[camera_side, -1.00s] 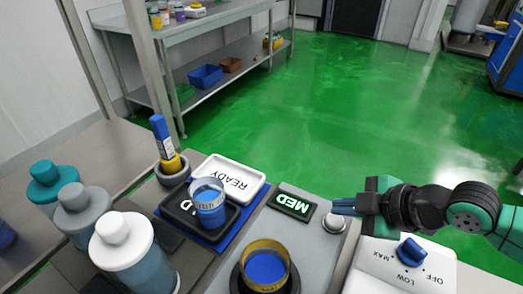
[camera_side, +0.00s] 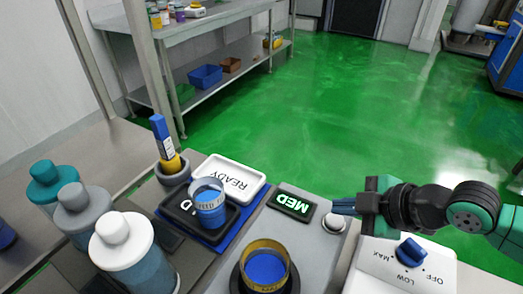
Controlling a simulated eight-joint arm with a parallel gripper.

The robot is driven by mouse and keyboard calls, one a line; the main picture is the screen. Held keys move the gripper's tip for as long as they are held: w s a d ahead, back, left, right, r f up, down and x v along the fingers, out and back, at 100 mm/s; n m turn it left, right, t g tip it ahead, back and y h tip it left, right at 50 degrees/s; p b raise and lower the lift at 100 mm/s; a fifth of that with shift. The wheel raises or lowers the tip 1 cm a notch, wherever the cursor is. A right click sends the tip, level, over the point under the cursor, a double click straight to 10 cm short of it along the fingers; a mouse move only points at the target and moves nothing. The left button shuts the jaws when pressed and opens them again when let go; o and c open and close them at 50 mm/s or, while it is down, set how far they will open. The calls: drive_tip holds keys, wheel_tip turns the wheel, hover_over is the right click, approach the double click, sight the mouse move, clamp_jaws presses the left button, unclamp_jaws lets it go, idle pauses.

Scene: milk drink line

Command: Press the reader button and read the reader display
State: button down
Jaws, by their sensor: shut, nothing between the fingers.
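The reader is a grey unit (camera_side: 318,245) at the front centre. Its small dark display (camera_side: 296,206) shows "MED" in bright letters, upside down in this view. The round silver reader button (camera_side: 335,223) sits just right of the display. My gripper (camera_side: 343,207) comes in from the right with its fingers shut and empty. Its fingertips are right by the button in the picture; I cannot tell whether they touch it. A yellow-rimmed cup of blue liquid (camera_side: 265,268) stands in a dark round holder on the reader.
A white "READY" plate (camera_side: 238,176) and a clear cup of blue liquid (camera_side: 209,206) on a black pad are left of the display. A white box with a blue OFF/LOW/MAX knob (camera_side: 411,251) lies below my wrist. Several bottles (camera_side: 124,250) stand at left, near a blue-yellow tool (camera_side: 165,145).

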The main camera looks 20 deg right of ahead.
drive_tip(key=shift+r, duration=2.5)
drive_tip(key=d+r+m+g+h, duration=0.1)
drive_tip(key=d+m+h, duration=0.3)
drive_tip(key=d+m, duration=1)
drive_tip(key=shift+s+r, duration=0.2)
drive_tip(key=shift+r, duration=0.3)
wheel_tip(320, 180, up, 6)
drive_tip(key=n+g, duration=0.7)
drive_tip(key=n, duration=0.2)
hover_over(340, 222)
drive_tip(key=shift+a+f, duration=0.1)
drive_tip(key=shift+a, duration=0.15)
